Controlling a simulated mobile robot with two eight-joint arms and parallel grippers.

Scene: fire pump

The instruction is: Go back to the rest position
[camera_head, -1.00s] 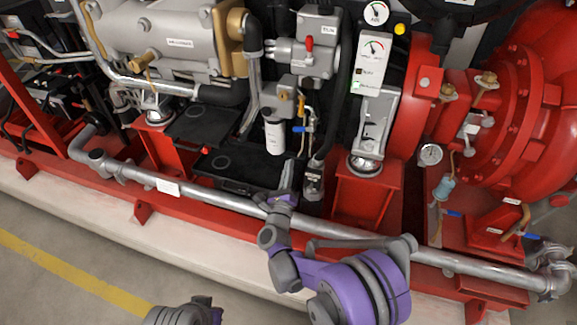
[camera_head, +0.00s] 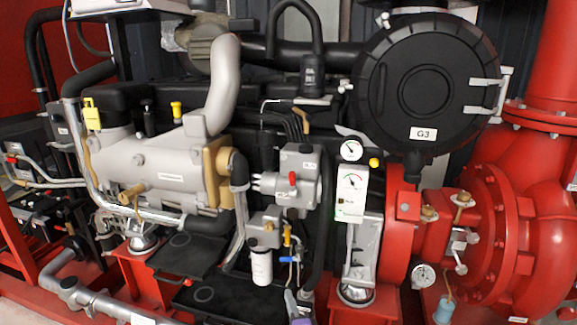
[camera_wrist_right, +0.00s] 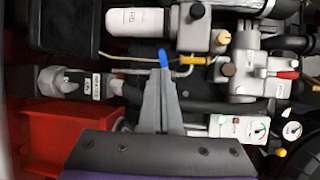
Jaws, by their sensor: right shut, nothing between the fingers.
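My right gripper (camera_head: 291,301) shows at the bottom edge of the head view, only its tip part and a bit of purple arm visible. In the right wrist view its two fingers (camera_wrist_right: 163,90) are shut together and empty. In that view the fingertips overlap the lower end of a blue valve handle (camera_wrist_right: 163,58); I cannot tell whether they touch it. The blue handle (camera_head: 288,260) also shows in the head view, above the gripper. My left gripper is in neither view.
The engine and pump fill the head view. A white filter (camera_head: 261,267), a gauge panel (camera_head: 352,195), a black round housing (camera_head: 424,85) marked G3 and the red pump casing (camera_head: 535,225) stand close together. In the wrist view, a red bracket (camera_wrist_right: 65,130) lies at the left.

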